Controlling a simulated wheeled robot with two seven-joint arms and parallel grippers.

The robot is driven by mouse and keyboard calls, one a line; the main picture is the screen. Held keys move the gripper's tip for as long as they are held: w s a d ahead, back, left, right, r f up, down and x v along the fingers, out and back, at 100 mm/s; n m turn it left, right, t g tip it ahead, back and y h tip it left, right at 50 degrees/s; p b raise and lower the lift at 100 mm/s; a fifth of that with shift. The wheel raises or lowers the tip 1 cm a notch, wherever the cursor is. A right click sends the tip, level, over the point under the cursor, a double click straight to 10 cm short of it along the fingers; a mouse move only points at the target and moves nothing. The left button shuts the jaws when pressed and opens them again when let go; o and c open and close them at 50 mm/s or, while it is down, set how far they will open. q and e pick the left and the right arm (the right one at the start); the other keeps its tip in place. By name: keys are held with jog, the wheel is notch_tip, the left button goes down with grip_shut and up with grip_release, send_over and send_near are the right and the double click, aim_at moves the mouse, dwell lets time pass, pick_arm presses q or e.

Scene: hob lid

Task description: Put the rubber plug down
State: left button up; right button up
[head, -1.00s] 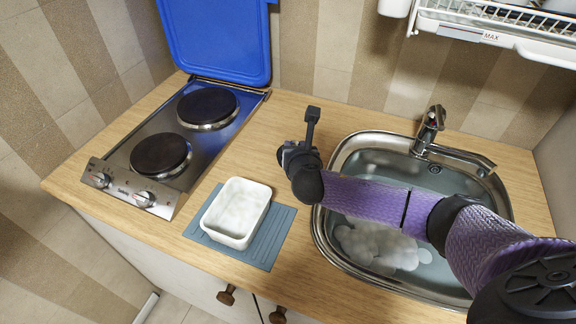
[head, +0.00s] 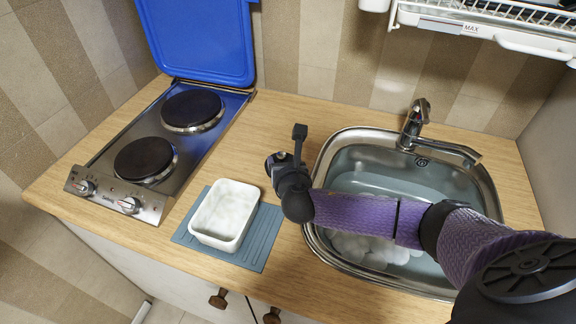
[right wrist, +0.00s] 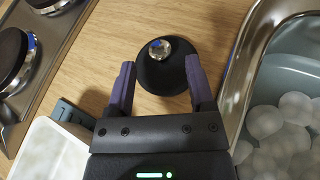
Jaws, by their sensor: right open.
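The rubber plug (right wrist: 166,62) is a black disc with a shiny metal knob. It rests on the wooden counter in the right wrist view. My right gripper (right wrist: 160,66) is open, with its two purple fingers apart on either side of the plug's near part. I see a gap between each finger and the knob. In the head view my right gripper (head: 277,163) is over the counter between the white tub and the sink. The plug is hidden there by my arm. My left gripper is not in view.
The steel sink (head: 312,235) with water and foam bubbles is just right of the gripper. A white tub (head: 224,213) stands on a blue-grey mat (head: 262,243) to the left. The hob (head: 120,190) has its blue lid (head: 200,40) raised. Counter behind the tub is clear.

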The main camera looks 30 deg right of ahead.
jog(key=p+v, duration=0.2)
jog(key=v, duration=0.7)
jog(key=shift+s+p, duration=0.25)
jog(key=shift+p, duration=0.15)
